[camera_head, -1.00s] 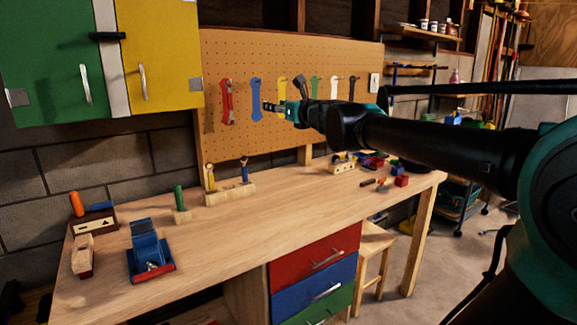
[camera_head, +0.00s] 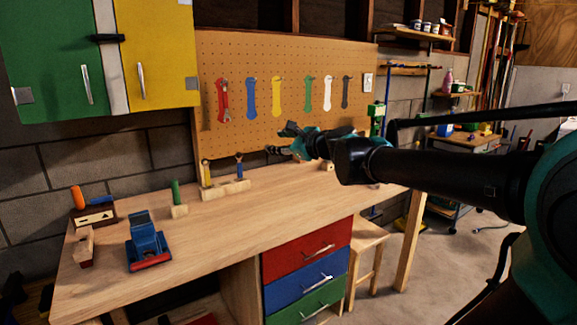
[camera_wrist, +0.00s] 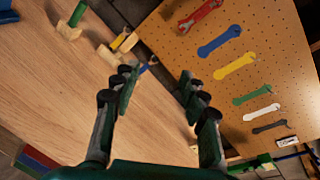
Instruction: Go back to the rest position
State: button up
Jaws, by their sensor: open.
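My gripper (camera_head: 280,141) is in front of the pegboard, above the back of the workbench (camera_head: 225,222). In the wrist view my gripper (camera_wrist: 160,82) has its two fingers spread apart with nothing between them. The fingers point toward the bench and the lower edge of the pegboard (camera_wrist: 225,25). My arm reaches in from the right and hides the right end of the bench top.
A wooden peg stand (camera_head: 226,188), a green peg (camera_head: 176,192) and a blue toy (camera_head: 146,243) are on the bench. The bench's front middle is clear.

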jog(key=s+d+f+n+g+h, duration=0.25)
jog(key=s+f+n, duration=0.2)
jog(key=f, duration=0.45)
jog(key=s+d+f+n+g+h, duration=0.1)
jog(key=s+d+f+n, duration=0.35)
jog(key=f, duration=0.35)
jog(key=s+d+f+n+g+h, duration=0.1)
jog(key=s+d+f+n, duration=0.15)
jog(key=f+n, duration=0.45)
jog(key=s+d+f+n+g+h, duration=0.3)
jog(key=s+d+f+n+h, duration=0.2)
jog(key=s+d+f, duration=0.7)
notch_tip(320, 180, down, 3)
jog(key=shift+s+d+f+h, duration=0.1)
jog(key=shift+s+d+h, duration=0.2)
jog(key=shift+s, duration=0.3)
